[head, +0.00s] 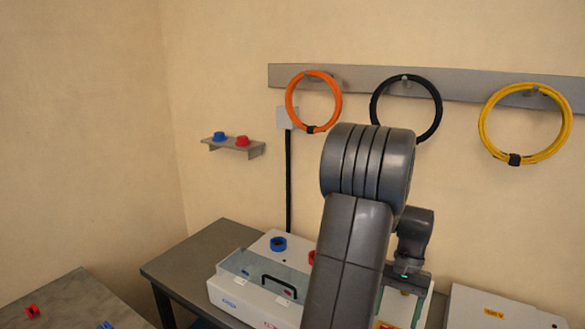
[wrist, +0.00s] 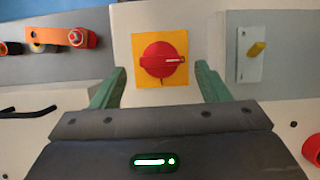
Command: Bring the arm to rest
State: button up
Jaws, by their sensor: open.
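My arm stands raised across the middle right of the head view, its grey links hiding part of the bench machine. My gripper (wrist: 160,85) shows in the wrist view as two green fingers, open and apart with nothing held between them. A red rotary switch (wrist: 162,60) on a yellow plate appears between the fingers; I cannot tell how far it is from them. In the head view the gripper (head: 402,285) is low and partly hidden, over the right part of the bender machine (head: 232,299).
The machine has a clear cover, a black handle (head: 279,287) and a blue ring (head: 279,243). A white box (head: 490,312) marked 400 V stands at the right. Orange (head: 289,100), black and yellow cable coils hang on the wall rail. A small shelf (head: 233,148) holds blue and red pieces.

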aim_at(392, 328)
jog(key=x, duration=0.3)
jog(key=shift+s+f, duration=0.1)
jog(key=shift+f, duration=0.1)
jog(key=shift+r, duration=0.1)
